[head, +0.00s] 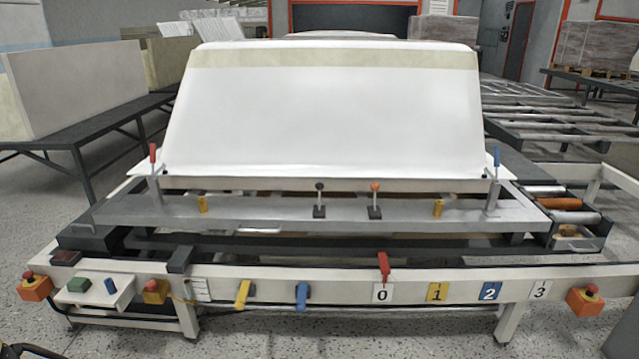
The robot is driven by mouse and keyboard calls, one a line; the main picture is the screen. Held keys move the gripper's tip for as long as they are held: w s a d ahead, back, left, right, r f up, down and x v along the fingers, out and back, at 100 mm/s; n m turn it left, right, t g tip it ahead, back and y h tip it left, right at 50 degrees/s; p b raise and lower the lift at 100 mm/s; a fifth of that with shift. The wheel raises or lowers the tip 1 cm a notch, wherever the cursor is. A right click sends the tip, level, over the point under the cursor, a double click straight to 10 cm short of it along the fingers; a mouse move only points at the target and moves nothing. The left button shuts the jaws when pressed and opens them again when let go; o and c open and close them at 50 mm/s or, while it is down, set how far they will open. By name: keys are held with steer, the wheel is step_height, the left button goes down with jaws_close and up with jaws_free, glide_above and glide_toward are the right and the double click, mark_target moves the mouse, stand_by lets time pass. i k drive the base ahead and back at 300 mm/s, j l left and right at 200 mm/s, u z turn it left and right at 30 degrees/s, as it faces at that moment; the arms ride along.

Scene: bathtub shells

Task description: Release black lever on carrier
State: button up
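The black lever (319,197) has a dark round knob and a small dark base. It stands about upright on the grey front beam of the carrier (265,212), near the middle. A similar lever with an orange knob (375,198) stands a short way to its right. The carrier bears a large white bathtub shell (325,115), tilted up behind the levers. My gripper is not seen in the head view. Nothing touches the black lever.
A red-handled clamp (153,157) and a blue-handled one (496,160) stand at the carrier's ends. The front rail has a red selector handle (384,266), yellow (243,292) and blue (302,296) handles, and emergency-stop boxes (35,287). Roller tracks lie at right.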

mark_target(320, 186)
steer(key=i+j, duration=0.2)
steer(key=j, duration=0.2)
steer(key=i+j, duration=0.2)
steer(key=j, duration=0.2)
steer(key=i+j, duration=0.25)
steer(key=j, duration=0.15)
steer(key=i+j, duration=0.2)
steer(key=j, duration=0.25)
steer(key=i+j+z, duration=0.1)
steer(key=j, duration=0.3)
steer(key=i+j, duration=0.5)
steer(key=j, duration=0.35)
steer(key=i+j, duration=0.2)
steer(key=j, duration=0.2)
steer(key=i+l, duration=0.15)
steer(key=l, duration=0.15)
steer(key=i+l, duration=0.1)
steer(key=l, duration=0.2)
